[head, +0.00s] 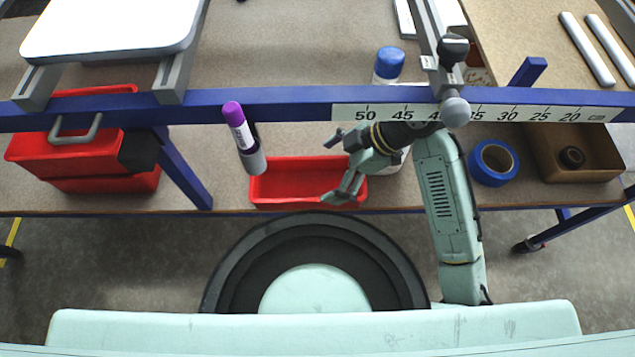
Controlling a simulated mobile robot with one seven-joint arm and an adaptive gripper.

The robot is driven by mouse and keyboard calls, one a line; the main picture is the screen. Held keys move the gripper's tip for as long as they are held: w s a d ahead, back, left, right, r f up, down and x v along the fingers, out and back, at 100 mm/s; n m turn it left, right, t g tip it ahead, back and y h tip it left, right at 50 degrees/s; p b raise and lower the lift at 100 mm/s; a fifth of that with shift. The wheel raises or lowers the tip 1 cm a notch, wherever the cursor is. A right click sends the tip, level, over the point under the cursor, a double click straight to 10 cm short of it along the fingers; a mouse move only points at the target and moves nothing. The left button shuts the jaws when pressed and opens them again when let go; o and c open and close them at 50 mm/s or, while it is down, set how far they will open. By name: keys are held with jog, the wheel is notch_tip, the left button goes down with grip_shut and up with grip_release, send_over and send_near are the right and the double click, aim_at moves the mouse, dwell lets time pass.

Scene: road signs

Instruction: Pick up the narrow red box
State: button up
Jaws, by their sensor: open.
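The narrow red box (285,190) is an open, shallow tray on the brown workbench, near its front edge at the middle of the head view. My gripper (331,168) is open, with its fingers spread and pointing left. It overlaps the right part of the box in the picture and hides some of it. No grip on the box shows. I cannot tell the gripper's height above the box or whether a finger touches it.
A blue rail with a number scale (480,112) crosses above the bench. A purple-capped marker (240,135) is left of the box. A red toolbox (75,160) is at left. Blue tape (493,163) and a brown bin (570,172) are at right. A blue-capped bottle (389,66) stands behind.

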aim_at(298, 190)
jog(key=p+x, duration=0.1)
jog(key=x, duration=0.6)
jog(key=shift+s+a+r+p, duration=0.1)
jog(key=shift+s+a+p, duration=0.05)
jog(key=shift+a+p, duration=0.15)
jog(key=shift+d, duration=0.1)
jog(key=c, duration=1.1)
